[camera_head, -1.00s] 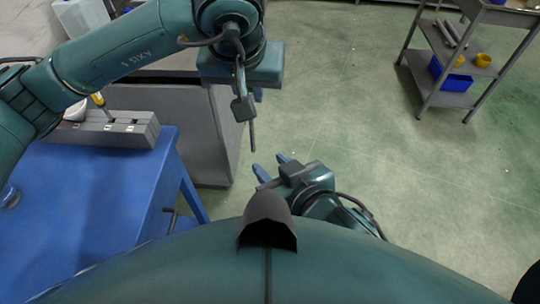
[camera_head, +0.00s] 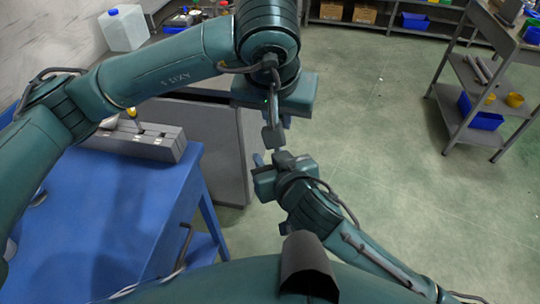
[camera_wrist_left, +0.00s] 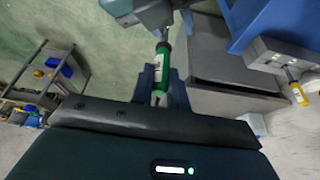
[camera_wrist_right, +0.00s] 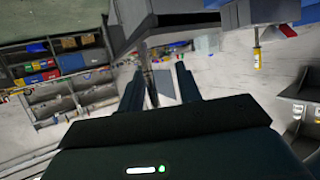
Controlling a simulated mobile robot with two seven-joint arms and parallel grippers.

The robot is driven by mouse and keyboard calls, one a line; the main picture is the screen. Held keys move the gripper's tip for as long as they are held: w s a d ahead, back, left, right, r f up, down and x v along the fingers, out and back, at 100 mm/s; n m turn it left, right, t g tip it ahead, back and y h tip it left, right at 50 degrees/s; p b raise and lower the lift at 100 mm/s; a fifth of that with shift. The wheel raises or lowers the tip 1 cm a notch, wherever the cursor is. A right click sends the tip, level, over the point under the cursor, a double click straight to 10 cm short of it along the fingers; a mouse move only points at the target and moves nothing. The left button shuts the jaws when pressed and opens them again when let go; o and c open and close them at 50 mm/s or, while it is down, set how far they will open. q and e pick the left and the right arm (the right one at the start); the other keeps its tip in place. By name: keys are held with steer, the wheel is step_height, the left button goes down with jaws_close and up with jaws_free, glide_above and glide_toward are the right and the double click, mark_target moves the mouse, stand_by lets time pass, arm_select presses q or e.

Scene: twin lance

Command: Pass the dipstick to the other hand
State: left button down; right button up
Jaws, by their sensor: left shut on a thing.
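The dipstick's green handle (camera_wrist_left: 162,68) is between the blue fingers of my left gripper (camera_wrist_left: 161,84), which is shut on it. In the left wrist view its far end points toward my right gripper. In the head view my left gripper hangs above my right gripper (camera_head: 266,158), and the two are very close. In the right wrist view the two fingers of my right gripper (camera_wrist_right: 159,72) stand apart, so it is open. I cannot tell whether the dipstick is between them.
A blue table (camera_head: 100,215) stands at the left with a grey block (camera_head: 165,147) holding a yellow-handled tool (camera_head: 133,114). A grey cabinet (camera_head: 225,150) is behind the grippers. A shelf cart (camera_head: 470,135) with blue bins is at the right. Green floor between is clear.

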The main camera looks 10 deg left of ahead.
steer(key=shift+w+a+f, duration=0.15)
steer(key=shift+w, duration=0.1)
steer(key=shift+c, duration=0.2)
arm_select(q)
steer(key=shift+d, duration=0.1)
arm_select(e)
steer(key=shift+a, duration=0.1)
jaws_close()
arm_select(q)
steer(key=c, duration=1.3)
jaws_free()
